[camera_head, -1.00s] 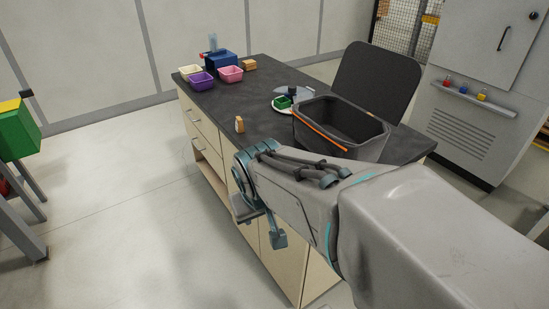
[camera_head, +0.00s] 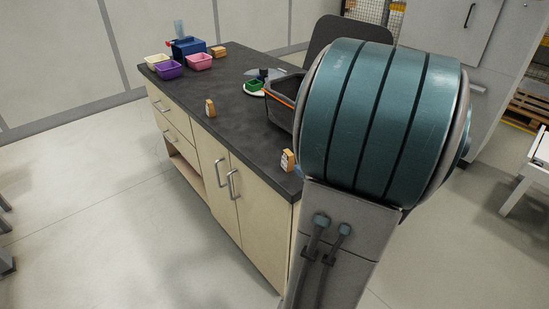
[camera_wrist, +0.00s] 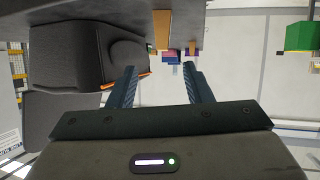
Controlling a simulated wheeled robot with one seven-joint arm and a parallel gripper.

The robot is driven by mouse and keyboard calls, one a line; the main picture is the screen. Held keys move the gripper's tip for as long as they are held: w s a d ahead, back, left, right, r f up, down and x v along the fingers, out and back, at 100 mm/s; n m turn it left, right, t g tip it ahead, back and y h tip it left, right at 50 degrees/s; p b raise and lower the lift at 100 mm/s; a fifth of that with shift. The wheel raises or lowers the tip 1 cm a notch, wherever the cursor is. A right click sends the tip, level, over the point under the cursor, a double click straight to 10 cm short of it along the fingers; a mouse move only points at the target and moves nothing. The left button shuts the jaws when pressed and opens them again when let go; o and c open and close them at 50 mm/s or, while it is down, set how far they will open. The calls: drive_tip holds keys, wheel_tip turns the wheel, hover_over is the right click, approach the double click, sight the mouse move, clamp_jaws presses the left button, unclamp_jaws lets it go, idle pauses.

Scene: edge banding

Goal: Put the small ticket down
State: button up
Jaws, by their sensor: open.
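Two small tan tickets with pale labelled faces stand upright on the dark counter (camera_head: 238,125). One ticket (camera_head: 288,160) is at the near edge beside my arm, and the other ticket (camera_head: 210,108) is farther left. I cannot tell their sizes apart. In the wrist view, which is upside down, a tan ticket (camera_wrist: 162,28) shows against the counter, ahead of my gripper and apart from the fingers. My gripper (camera_wrist: 159,68) is open with nothing between its fingers. In the head view my arm hides the gripper.
Purple (camera_head: 169,70), pink (camera_head: 199,62) and cream (camera_head: 158,62) trays and a blue device (camera_head: 187,47) are at the far end.

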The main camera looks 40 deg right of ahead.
drive_tip(key=shift+t+y, duration=0.4)
drive_tip(key=shift+y, duration=0.1)
drive_tip(key=p+x, duration=0.1)
drive_tip(key=x, duration=0.2)
drive_tip(key=f+p+x, duration=0.1)
drive_tip(key=x, duration=0.3)
drive_tip(key=shift+s, duration=0.1)
drive_tip(key=x, duration=0.3)
drive_tip(key=r+x, duration=0.1)
drive_tip(key=x, duration=0.1)
drive_tip(key=shift+w+d+f+b, duration=0.15)
drive_tip(key=shift+w+d+b, duration=0.05)
drive_tip(key=shift+w+b, duration=0.15)
clamp_jaws()
